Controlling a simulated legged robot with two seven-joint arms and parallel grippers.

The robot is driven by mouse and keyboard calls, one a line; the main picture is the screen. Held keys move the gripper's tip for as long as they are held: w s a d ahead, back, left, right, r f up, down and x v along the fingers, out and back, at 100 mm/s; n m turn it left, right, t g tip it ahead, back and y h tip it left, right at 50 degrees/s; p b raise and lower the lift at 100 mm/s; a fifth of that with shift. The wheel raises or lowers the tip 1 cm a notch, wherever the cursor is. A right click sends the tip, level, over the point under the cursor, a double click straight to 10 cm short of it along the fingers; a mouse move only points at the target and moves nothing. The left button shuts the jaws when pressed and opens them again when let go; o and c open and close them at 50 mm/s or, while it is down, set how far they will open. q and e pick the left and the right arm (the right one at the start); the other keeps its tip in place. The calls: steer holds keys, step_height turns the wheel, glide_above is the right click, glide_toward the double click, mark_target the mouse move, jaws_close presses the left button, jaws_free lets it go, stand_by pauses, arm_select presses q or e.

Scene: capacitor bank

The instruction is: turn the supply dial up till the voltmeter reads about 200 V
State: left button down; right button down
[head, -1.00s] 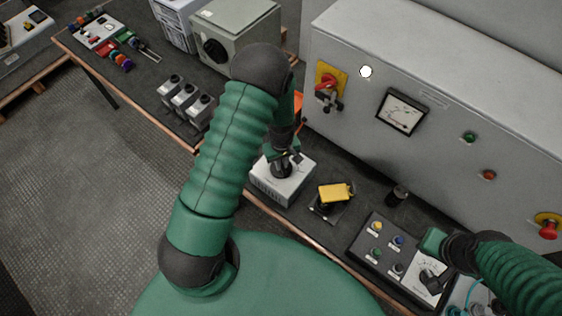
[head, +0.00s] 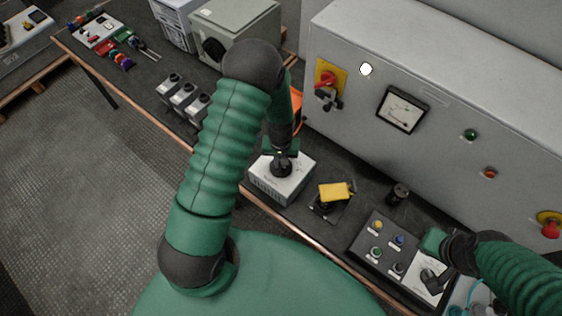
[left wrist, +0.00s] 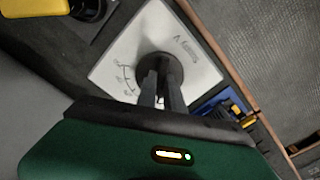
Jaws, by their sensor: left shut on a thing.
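The supply box (head: 297,183) is a pale box on the bench, with a black round dial (head: 282,168) on top. My left gripper (head: 281,160) comes down on it from above and is shut on the dial. In the left wrist view the two fingers (left wrist: 161,92) close on the dial (left wrist: 158,66), above a white face with a printed scale and a "V" label. The fingers partly cover the scale. The voltmeter (head: 403,109) is on the grey cabinet; its needle is too small to read exactly. My right gripper (head: 434,262) is at the lower right; its jaws are unclear.
A yellow-topped block (head: 334,192) and a small black cylinder (head: 398,193) stand right of the supply box. A control box with coloured buttons (head: 376,246) is further right. Several grey units (head: 184,98) stand to the left. The cabinet (head: 450,90) closes off the back.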

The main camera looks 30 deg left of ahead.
arm_select(q)
steer(key=shift+w+a+r+m, duration=0.15)
steer(key=shift+w+m, duration=0.15)
steer(key=shift+w, duration=0.1)
steer(key=c, duration=1.7)
jaws_free()
steer(key=shift+o, duration=1.2)
steer(key=shift+s, duration=0.1)
step_height(320, 180, up, 16)
steer(key=b, duration=0.1)
steer(key=shift+r, duration=0.25)
